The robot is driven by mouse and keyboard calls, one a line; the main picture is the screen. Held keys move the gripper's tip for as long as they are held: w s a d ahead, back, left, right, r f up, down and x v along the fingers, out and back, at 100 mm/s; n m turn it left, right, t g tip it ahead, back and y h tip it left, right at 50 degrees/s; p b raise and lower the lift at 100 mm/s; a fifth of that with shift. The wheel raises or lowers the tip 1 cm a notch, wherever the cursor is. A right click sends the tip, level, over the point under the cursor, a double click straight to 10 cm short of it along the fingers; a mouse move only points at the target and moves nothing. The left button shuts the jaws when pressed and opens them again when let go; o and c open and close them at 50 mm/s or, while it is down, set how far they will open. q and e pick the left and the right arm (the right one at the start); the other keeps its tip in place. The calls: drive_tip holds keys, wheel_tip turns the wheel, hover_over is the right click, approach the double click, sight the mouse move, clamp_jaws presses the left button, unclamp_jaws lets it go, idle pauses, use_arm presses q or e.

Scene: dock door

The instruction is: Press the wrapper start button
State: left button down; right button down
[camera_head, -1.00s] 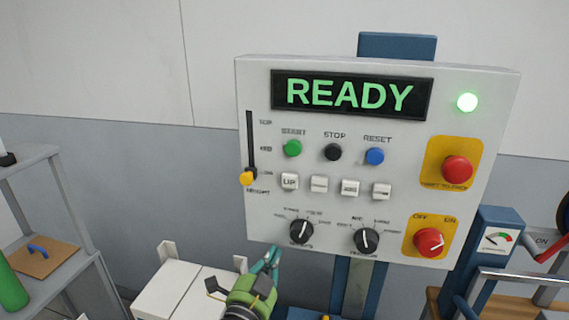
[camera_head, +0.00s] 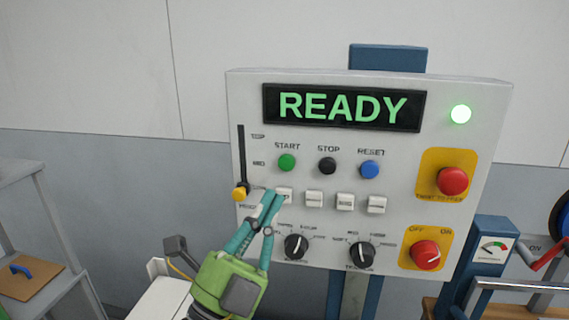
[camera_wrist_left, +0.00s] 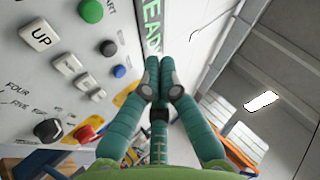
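The green START button (camera_head: 287,162) is on the upper left of the white control panel (camera_head: 400,150), below a display reading READY (camera_head: 342,107). It also shows in the left wrist view (camera_wrist_left: 91,11) at the top. My left gripper (camera_head: 272,198) has its teal fingertips together, in front of the panel, below and slightly left of the START button, partly covering the UP key (camera_head: 285,192). In the left wrist view the fingers (camera_wrist_left: 159,75) meet at the tips with nothing between them, apart from the button. My right gripper is not in view.
Beside START are a black STOP button (camera_head: 327,166) and a blue RESET button (camera_head: 369,169). A yellow slider knob (camera_head: 240,193), dark rotary knobs (camera_head: 296,246), a red emergency stop (camera_head: 453,181) and a red on/off switch (camera_head: 426,253) are on the panel. A green lamp (camera_head: 460,114) is lit.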

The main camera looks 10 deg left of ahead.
sight(287, 163)
use_arm(q)
drive_tip(key=shift+w+b, duration=0.7)
drive_tip(key=shift+w, duration=3.75)
drive_tip(key=shift+w, duration=0.15)
drive_tip(key=shift+w+f, duration=0.1)
drive_tip(key=shift+w, duration=0.05)
drive_tip(key=shift+w+b, duration=0.15)
drive_tip(key=shift+b, duration=0.15)
